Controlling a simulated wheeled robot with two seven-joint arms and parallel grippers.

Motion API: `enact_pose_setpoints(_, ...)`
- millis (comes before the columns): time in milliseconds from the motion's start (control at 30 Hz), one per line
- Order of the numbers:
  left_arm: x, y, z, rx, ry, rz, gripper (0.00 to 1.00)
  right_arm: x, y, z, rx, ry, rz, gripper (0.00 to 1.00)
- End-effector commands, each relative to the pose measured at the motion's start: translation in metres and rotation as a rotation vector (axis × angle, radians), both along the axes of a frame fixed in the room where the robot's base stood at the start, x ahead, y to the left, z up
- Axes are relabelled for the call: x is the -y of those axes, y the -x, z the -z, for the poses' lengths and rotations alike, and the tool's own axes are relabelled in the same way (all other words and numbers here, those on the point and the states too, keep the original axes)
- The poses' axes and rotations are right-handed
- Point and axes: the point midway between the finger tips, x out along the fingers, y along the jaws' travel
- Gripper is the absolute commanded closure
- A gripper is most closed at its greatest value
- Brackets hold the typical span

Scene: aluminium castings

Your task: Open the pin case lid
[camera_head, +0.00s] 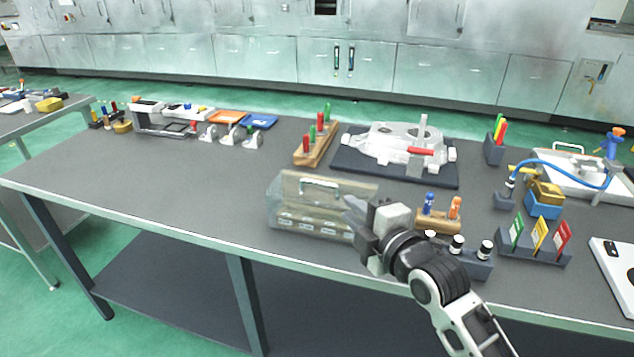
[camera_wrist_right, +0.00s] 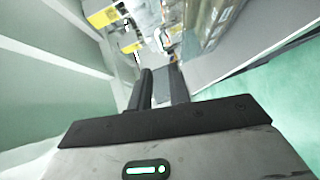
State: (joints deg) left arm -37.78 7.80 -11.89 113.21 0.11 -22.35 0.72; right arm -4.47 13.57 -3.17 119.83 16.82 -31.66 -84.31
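The pin case (camera_head: 310,223) is a beige box with a clear lid (camera_head: 285,190) and a pale handle (camera_head: 320,184). It stands near the front edge of the table, and the lid looks closed over it. My right gripper (camera_head: 352,212) is at the case's right end, in front of part of it; I cannot tell whether they touch. In the right wrist view its two dark fingers (camera_wrist_right: 160,75) stand apart with a gap and nothing clearly held between them. My left gripper is not in view.
A block with blue and orange pins (camera_head: 438,222) stands just right of my right gripper. A dark holder with black-and-white pieces (camera_head: 474,262) is in front. A casting on a dark mat (camera_head: 350,165) lies behind. The table left of the case is clear.

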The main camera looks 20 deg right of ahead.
Motion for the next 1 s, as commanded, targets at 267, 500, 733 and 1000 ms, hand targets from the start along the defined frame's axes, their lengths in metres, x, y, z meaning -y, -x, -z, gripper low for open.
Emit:
enact_pose_setpoints(267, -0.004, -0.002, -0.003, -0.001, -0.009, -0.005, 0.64, -0.013, -0.059, 0.006, 0.000, -0.006, 0.000, 0.81)
enact_pose_setpoints(500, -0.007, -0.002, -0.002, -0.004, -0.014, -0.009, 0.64, -0.022, -0.107, 0.013, 0.000, -0.005, 0.001, 0.81)
enact_pose_setpoints(733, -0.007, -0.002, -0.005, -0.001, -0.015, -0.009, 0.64, -0.027, -0.130, 0.018, -0.002, -0.004, -0.001, 0.81)
enact_pose_setpoints(1000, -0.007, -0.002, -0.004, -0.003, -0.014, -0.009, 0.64, -0.028, -0.135, 0.020, -0.002, -0.003, 0.000, 0.81)
